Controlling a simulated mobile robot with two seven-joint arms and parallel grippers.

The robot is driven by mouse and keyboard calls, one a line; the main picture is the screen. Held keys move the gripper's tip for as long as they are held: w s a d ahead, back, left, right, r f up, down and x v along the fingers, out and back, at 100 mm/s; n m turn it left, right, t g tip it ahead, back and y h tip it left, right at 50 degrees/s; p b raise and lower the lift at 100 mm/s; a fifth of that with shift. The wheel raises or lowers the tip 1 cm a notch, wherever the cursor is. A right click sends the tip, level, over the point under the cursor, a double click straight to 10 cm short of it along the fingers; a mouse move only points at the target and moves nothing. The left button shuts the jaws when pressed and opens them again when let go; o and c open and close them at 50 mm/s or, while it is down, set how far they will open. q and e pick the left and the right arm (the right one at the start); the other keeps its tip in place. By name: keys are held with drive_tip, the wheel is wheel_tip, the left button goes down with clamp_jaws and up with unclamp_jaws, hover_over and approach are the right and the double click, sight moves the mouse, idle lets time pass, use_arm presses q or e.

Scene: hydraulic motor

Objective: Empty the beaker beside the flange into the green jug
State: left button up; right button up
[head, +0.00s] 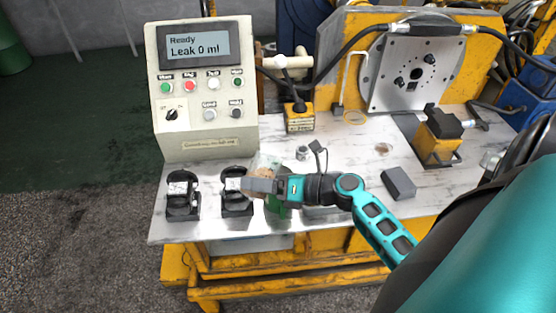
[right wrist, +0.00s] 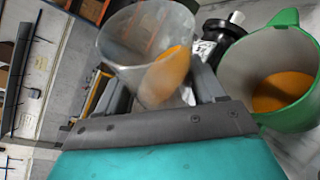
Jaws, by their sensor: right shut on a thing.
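My right gripper (head: 262,186) is shut on a clear beaker (right wrist: 122,45), which holds some orange liquid (right wrist: 168,72). In the right wrist view the liquid lies against one side of the beaker, which looks tilted. The beaker (head: 264,164) is partly hidden by the gripper in the head view. The green jug (right wrist: 238,85) stands open beside the beaker in the right wrist view, with orange liquid (right wrist: 282,92) inside. In the head view the jug (head: 278,208) is mostly hidden below my gripper. I see no stream between them. My left gripper is out of view.
Two black holders (head: 182,200) stand at the bench's front left. A control box (head: 205,140) behind them reads "Leak 0 ml". The round metal flange plate (head: 385,85) is at the back. A dark grey block (head: 398,184) lies right of my gripper. The bench (head: 345,150) is partly clear.

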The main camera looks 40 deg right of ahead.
idle(0.4)
drive_tip(key=shift+a+f+m+y+p, duration=0.1)
drive_tip(key=shift+m+y+p, duration=0.2)
drive_tip(key=shift+m+p, duration=0.15)
idle(0.5)
drive_tip(key=shift+f+m+t, duration=0.1)
drive_tip(key=shift+m+t, duration=0.2)
drive_tip(key=shift+m, duration=0.25)
drive_tip(key=shift+m+y, duration=0.4)
drive_tip(key=shift+m, duration=0.1)
drive_tip(key=shift+m+t, duration=0.3)
drive_tip(key=shift+m, duration=0.2)
